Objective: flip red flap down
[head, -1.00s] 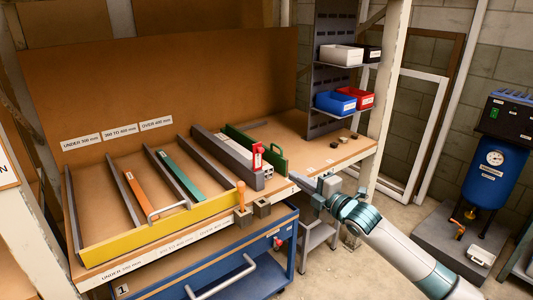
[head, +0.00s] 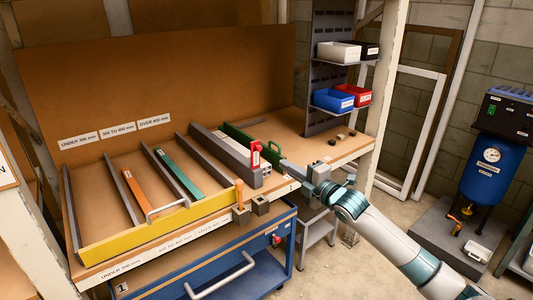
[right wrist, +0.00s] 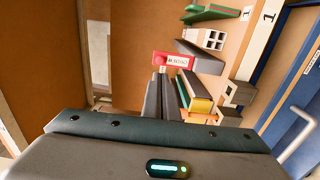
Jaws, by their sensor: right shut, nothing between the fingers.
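The red flap (head: 257,154) stands upright at the front end of the grey rail, beside a grey block. In the right wrist view the red flap (right wrist: 174,60) shows its white label, just beyond the fingertips. My right gripper (head: 284,163) is shut and empty, a little right of the flap and close to the green handle's front end. Its fingers (right wrist: 161,80) look closed together in the wrist view and point toward the flap; I cannot tell whether they touch it. My left gripper is not in view.
The bench right of the green rail is mostly clear.

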